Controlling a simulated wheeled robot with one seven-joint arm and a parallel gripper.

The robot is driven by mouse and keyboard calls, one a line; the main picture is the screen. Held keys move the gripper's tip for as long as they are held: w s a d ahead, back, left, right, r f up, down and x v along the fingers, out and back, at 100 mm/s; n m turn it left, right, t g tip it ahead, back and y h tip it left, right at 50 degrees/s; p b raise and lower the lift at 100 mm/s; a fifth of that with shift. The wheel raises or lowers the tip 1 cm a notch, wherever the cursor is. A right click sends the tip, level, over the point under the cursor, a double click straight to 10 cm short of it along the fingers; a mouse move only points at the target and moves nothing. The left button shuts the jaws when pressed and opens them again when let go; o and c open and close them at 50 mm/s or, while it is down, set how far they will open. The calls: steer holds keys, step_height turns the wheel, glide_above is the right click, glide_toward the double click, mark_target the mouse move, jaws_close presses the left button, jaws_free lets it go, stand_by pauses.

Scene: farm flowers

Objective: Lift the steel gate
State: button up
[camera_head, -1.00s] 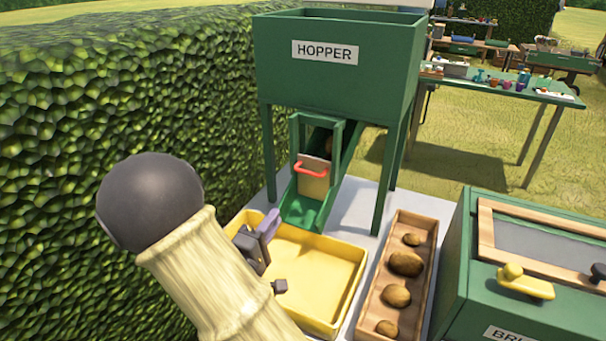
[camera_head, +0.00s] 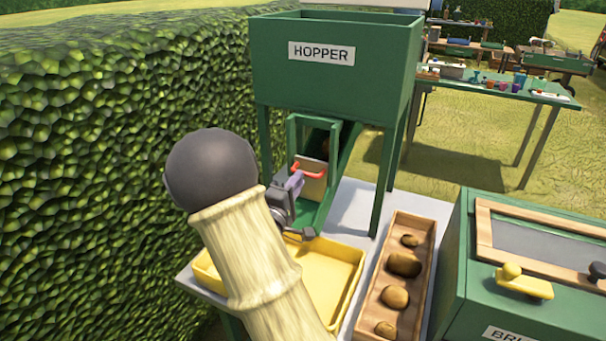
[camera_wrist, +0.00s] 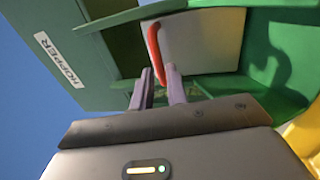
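The steel gate is a pale plate (camera_head: 311,187) in the green chute below the hopper (camera_head: 331,72). Its red handle (camera_head: 308,168) sticks out in front. In the wrist view the gate (camera_wrist: 205,42) looks light grey and the red handle (camera_wrist: 154,50) runs down toward my fingertips. My gripper (camera_head: 295,182) is at the chute mouth, close to the handle. In the wrist view my gripper (camera_wrist: 160,70) has its two purple fingers apart, with the handle's near end at the gap between the tips. I cannot tell whether they touch it.
A yellow tray (camera_head: 345,258) lies below the chute. A wooden box (camera_head: 372,310) with several potatoes stands to its right. A green bin (camera_head: 452,265) with a framed lid is further right. A hedge (camera_head: 90,150) closes the left side. The hopper's legs flank the chute.

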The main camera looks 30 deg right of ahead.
mark_target(308, 184)
steer(key=x, duration=0.4)
jaws_close()
